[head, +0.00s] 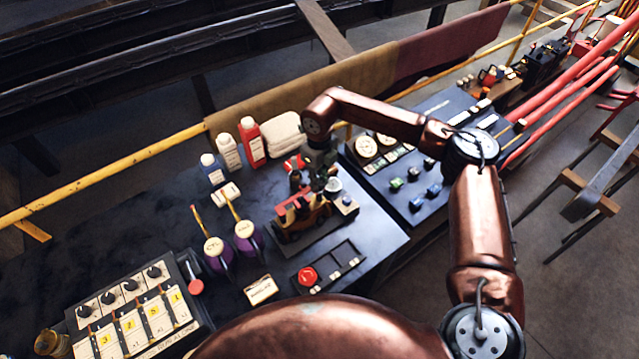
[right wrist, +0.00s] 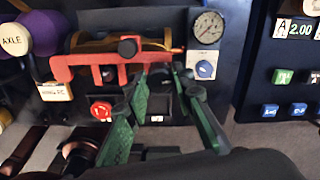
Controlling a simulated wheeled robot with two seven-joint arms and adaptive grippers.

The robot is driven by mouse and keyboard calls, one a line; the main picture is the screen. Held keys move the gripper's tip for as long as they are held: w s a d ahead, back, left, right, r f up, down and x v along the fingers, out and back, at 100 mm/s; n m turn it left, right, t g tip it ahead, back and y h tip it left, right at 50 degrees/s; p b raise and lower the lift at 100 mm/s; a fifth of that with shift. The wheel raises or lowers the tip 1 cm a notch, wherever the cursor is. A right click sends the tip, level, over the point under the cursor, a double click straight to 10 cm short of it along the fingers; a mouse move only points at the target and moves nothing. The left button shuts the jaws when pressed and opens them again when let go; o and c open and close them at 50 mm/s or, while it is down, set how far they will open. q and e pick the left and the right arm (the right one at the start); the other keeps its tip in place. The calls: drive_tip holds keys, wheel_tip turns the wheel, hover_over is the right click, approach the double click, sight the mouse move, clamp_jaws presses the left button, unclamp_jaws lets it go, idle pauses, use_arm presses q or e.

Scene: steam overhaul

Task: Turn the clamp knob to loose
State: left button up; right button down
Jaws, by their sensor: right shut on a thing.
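A red clamp (head: 292,207) sits over a brass part on a dark stand. In the right wrist view, the red clamp (right wrist: 85,65) is a long bar with a black round knob (right wrist: 128,47) on it. My right gripper (head: 322,180) is at the clamp's right end. In the right wrist view, the green fingers of my right gripper (right wrist: 165,75) are closed on a small dark piece, which looks like the clamp knob and is mostly hidden between the fingertips. Its setting cannot be read. My left gripper is not in view.
A gauge (right wrist: 208,27) and a blue knob (right wrist: 205,70) are close right of the fingers. A red button (head: 308,276) is in front. Purple oil cans (head: 247,236) stand left, and bottles (head: 252,143) behind. A panel with dials (head: 365,148) lies right.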

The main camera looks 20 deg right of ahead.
drive_tip(key=n+b, duration=0.1)
drive_tip(key=n, duration=0.2)
drive_tip(key=shift+w+n+b, duration=0.1)
drive_tip(key=shift+n+b, duration=0.25)
drive_tip(key=shift+n, duration=0.05)
drive_tip(key=n+b, duration=0.2)
drive_tip(key=n, duration=0.2)
drive_tip(key=shift+n, duration=0.3)
drive_tip(key=n+b, duration=0.1)
drive_tip(key=n, duration=0.3)
drive_tip(key=shift+r+n+b, duration=0.1)
drive_tip(key=shift+n+b, duration=0.7)
drive_tip(key=shift+n, duration=1.4)
drive_tip(key=c, duration=1.7)
unclamp_jaws()
drive_tip(key=shift+o, duration=0.2)
